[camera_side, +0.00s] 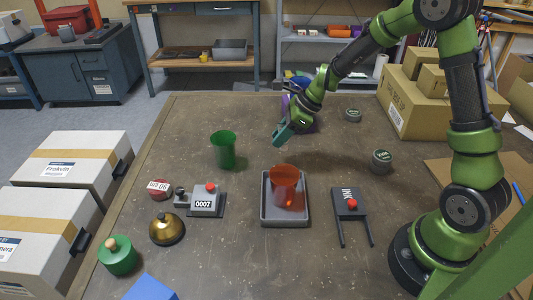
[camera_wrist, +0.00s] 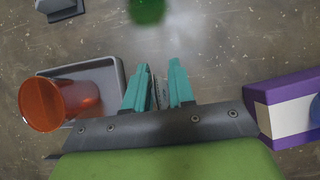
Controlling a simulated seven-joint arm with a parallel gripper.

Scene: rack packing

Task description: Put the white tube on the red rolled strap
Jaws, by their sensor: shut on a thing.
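My gripper (camera_side: 281,135) hangs above the table beyond the grey tray. In the wrist view its teal fingers (camera_wrist: 160,88) are a little apart, with a thin pale thing (camera_wrist: 157,95) between them. It is mostly hidden by the fingers, and I cannot tell whether it is the white tube. No other white tube is clear in either view. A red round piece with a white label (camera_side: 159,189) lies at the left of the table and may be the red rolled strap. My gripper is well away from it.
An orange cup (camera_side: 284,180) stands in the grey tray (camera_side: 265,222). A green cup (camera_side: 224,149) stands left of my gripper. A purple thing (camera_side: 301,115) is behind my gripper.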

